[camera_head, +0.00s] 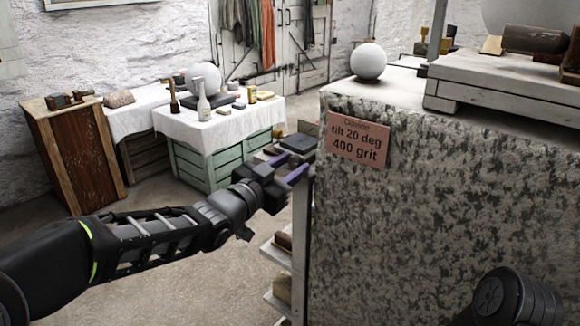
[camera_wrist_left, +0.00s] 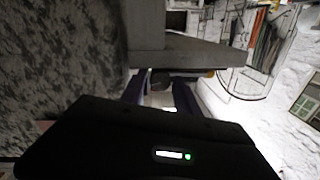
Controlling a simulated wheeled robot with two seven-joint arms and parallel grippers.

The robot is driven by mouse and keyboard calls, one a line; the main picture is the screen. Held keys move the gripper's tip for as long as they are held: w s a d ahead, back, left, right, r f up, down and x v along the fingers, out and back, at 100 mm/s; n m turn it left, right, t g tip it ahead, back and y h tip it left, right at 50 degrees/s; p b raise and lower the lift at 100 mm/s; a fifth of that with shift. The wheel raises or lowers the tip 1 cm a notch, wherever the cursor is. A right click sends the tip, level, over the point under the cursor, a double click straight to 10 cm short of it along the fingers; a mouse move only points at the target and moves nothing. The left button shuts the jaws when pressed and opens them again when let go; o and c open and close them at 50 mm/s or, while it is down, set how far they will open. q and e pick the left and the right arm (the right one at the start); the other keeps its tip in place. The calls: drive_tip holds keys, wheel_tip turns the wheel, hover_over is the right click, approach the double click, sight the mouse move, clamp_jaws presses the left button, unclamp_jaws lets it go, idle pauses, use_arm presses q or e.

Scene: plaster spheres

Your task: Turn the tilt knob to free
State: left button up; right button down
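I cannot make out the tilt knob for certain in either view. My left gripper (camera_head: 288,168) reaches past the left edge of the mottled grey block, with its purple fingers apart. In the left wrist view its two fingers (camera_wrist_left: 160,92) stand apart, with a dark rounded thing (camera_wrist_left: 175,77) beyond them under a grey slab edge (camera_wrist_left: 190,50). I cannot tell whether that thing is the knob or whether the fingers touch it. A pink note (camera_head: 358,139) on the block reads "Davide tilt 20 deg 400 grit". My right gripper is out of view.
The mottled block (camera_head: 450,200) fills the right side. A white sphere (camera_head: 368,61) sits on its top near a raised wooden stand (camera_head: 500,92). Shelves (camera_head: 283,255) stand below my left gripper. A cloth-covered table (camera_head: 215,128) stands behind. Floor is clear at lower left.

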use_arm(q)
clamp_jaws()
drive_tip(key=n+p, duration=0.2)
drive_tip(key=shift+a+r+n, duration=0.1)
drive_tip(key=shift+r+n, duration=0.15)
drive_tip(key=shift+n, duration=0.05)
drive_tip(key=shift+f+n+p, duration=0.15)
drive_tip(key=shift+n+p, duration=0.25)
drive_tip(key=shift+n, duration=0.4)
drive_tip(key=shift+f, duration=0.1)
unclamp_jaws()
drive_tip(key=shift+s, duration=0.1)
